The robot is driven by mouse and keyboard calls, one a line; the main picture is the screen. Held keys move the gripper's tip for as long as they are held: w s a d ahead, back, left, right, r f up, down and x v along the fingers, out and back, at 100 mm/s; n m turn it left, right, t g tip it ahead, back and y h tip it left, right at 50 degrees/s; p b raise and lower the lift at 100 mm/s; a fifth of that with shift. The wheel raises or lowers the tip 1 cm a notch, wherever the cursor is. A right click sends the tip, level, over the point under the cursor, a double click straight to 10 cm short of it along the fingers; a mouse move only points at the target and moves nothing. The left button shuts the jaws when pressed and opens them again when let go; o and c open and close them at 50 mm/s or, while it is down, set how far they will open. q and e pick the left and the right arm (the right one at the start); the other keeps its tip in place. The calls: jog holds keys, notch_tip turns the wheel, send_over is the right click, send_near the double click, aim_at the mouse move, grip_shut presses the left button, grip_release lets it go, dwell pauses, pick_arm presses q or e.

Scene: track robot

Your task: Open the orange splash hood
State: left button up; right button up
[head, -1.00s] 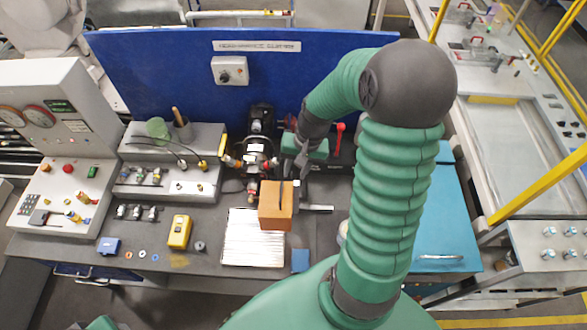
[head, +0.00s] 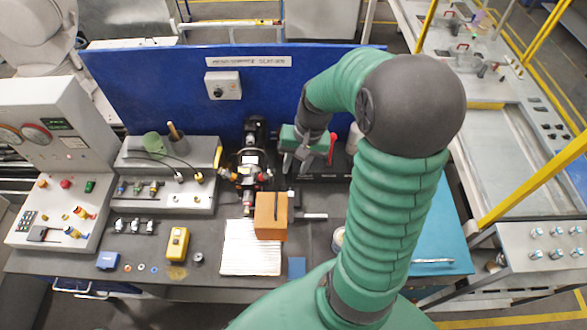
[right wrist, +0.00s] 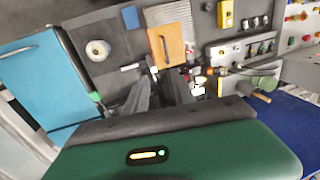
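The orange splash hood (head: 270,217) is a box-like cover with a dark strip on its top, standing at the front of the black pump unit (head: 250,160) on the bench. It also shows in the right wrist view (right wrist: 168,42). What lies under it is hidden. My right gripper (head: 297,166) hangs behind and slightly right of the hood, apart from it. In the right wrist view its two fingers (right wrist: 158,88) are spread with nothing between them, pointing toward the hood. My left gripper is not in view.
A white ribbed sheet (head: 250,250) lies in front of the hood. A red-handled lever (head: 332,148) stands right of the gripper, and a blue panel (head: 150,90) rises behind. A yellow meter (head: 177,244) and a grey valve box (head: 170,190) are at left.

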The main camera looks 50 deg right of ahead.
jog(key=shift+r, duration=0.65)
jog(key=shift+d, duration=0.1)
notch_tip(320, 180, up, 16)
jog(key=s+d+b, duration=0.2)
jog(key=b, duration=0.2)
jog(key=shift+s+r+b, duration=0.15)
jog(key=shift+s+b, duration=0.1)
jog(key=shift+b, duration=0.1)
jog(key=shift+d, duration=0.1)
